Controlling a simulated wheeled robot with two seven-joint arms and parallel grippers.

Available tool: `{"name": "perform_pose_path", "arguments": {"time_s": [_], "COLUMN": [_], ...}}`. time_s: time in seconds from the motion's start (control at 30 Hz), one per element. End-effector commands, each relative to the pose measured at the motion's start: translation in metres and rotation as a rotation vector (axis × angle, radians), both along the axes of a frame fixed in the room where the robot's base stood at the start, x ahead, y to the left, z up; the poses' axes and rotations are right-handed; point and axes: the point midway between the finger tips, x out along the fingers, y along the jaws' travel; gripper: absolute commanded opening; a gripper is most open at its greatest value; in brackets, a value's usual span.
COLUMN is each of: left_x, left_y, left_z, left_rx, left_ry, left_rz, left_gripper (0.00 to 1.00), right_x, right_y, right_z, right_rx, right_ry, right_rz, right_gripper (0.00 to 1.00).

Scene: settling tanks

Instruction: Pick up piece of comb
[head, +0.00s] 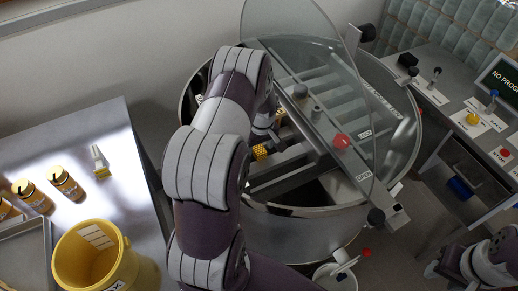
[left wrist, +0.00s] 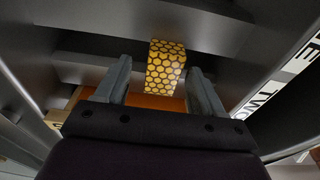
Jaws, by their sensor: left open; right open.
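The piece of comb (left wrist: 165,66) is a yellow block with a dark honeycomb pattern. In the left wrist view it lies ahead between the two grey fingers of my left gripper (left wrist: 160,67), with a gap on each side. In the head view the comb (head: 260,152) shows as a small yellow patch inside the round steel tank. My left gripper (head: 266,130) is open and reaches down into the tank there, partly hidden by my own arm. My right gripper (head: 436,270) is at the lower right, away from the tank, small and dark.
The steel tank (head: 310,222) has a raised clear lid (head: 300,55) and a crossbar (head: 330,140) with a red knob. Dark walls and bars surround the comb. A table at left holds jars (head: 66,183) and a yellow bucket (head: 122,268). A control bench (head: 440,110) stands right.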

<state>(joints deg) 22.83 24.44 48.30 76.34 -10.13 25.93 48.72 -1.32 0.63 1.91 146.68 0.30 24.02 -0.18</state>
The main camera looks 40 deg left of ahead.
Motion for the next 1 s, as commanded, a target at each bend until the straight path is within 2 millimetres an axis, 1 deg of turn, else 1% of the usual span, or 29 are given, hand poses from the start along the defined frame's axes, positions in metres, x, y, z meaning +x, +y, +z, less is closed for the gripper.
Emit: {"name": "perform_pose_path", "arguments": {"time_s": [0.03, 0.07, 0.1, 0.17, 0.2, 0.23, 0.57, 0.67, 0.73, 0.83, 0.87, 1.0], "left_x": [0.0, 0.0, 0.0, 0.0, 0.0, 0.0, 0.0, 0.001, 0.001, 0.002, 0.0, -0.011], "left_y": [0.0, 0.0, 0.0, 0.0, 0.0, 0.0, 0.0, 0.0, 0.0, 0.001, -0.004, -0.035], "left_z": [0.0, 0.0, 0.0, 0.0, 0.0, 0.0, 0.003, 0.011, 0.02, 0.039, 0.043, 0.061], "left_rx": [0.0, 0.0, 0.0, 0.0, 0.0, 0.0, 0.0, 0.002, 0.002, 0.003, 0.001, 0.001], "left_ry": [0.0, 0.0, 0.0, 0.0, 0.0, 0.0, -0.001, -0.003, -0.003, -0.006, -0.002, -0.003], "left_rz": [0.0, 0.0, 0.0, 0.0, 0.0, 0.0, 0.0, 0.0, 0.0, 0.0, -0.002, -0.005], "left_gripper": [0.68, 0.58, 0.45, 0.26, 0.13, 0.08, 0.07, 0.07, 0.07, 0.07, 0.07, 0.07], "right_x": [0.0, 0.0, 0.0, 0.0, 0.0, 0.0, 0.0, 0.0, 0.0, 0.0, 0.0, 0.0], "right_y": [0.0, 0.0, 0.0, 0.0, 0.0, 0.0, 0.0, 0.0, 0.0, 0.0, 0.0, 0.0], "right_z": [0.0, 0.0, 0.0, 0.0, 0.0, 0.0, -0.001, -0.004, -0.007, -0.012, -0.013, -0.02], "right_rx": [0.0, 0.0, 0.0, 0.0, 0.0, 0.0, 0.0, 0.0, 0.0, 0.0, 0.0, 0.0], "right_ry": [0.0, 0.0, 0.0, 0.0, 0.0, 0.0, 0.0, 0.0, 0.0, 0.0, 0.0, 0.0], "right_rz": [0.0, 0.0, 0.0, 0.0, 0.0, 0.0, 0.0, 0.0, 0.0, 0.0, 0.0, 0.0], "right_gripper": [0.43, 0.43, 0.43, 0.43, 0.43, 0.43, 0.43, 0.43, 0.43, 0.43, 0.43, 0.43]}}
